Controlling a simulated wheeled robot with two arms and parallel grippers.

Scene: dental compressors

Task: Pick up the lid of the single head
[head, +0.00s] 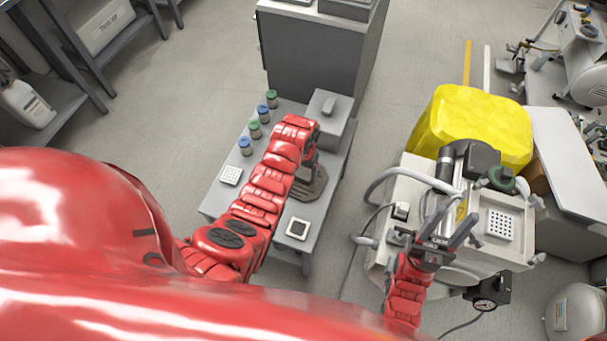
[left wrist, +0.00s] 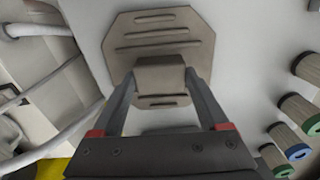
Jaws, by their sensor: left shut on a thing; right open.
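The lid is a grey-brown octagonal plate with raised ribs and a block handle; in the left wrist view the lid (left wrist: 160,35) fills the upper middle. My left gripper (left wrist: 160,80) is shut on the lid's handle, one finger on each side. In the head view the lid (head: 313,188) shows at the grey table's right side, partly hidden by my left gripper (head: 310,168). I cannot tell whether it touches the table. My right gripper (head: 456,217) is open and empty, over the front of the white compressor unit (head: 408,185) at the right.
The grey table (head: 222,203) holds several jars with green and blue caps (head: 254,129), a grey box (head: 327,112), a white dotted plate (head: 230,175) and a square framed piece (head: 298,228). A dark cabinet (head: 313,55) stands behind.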

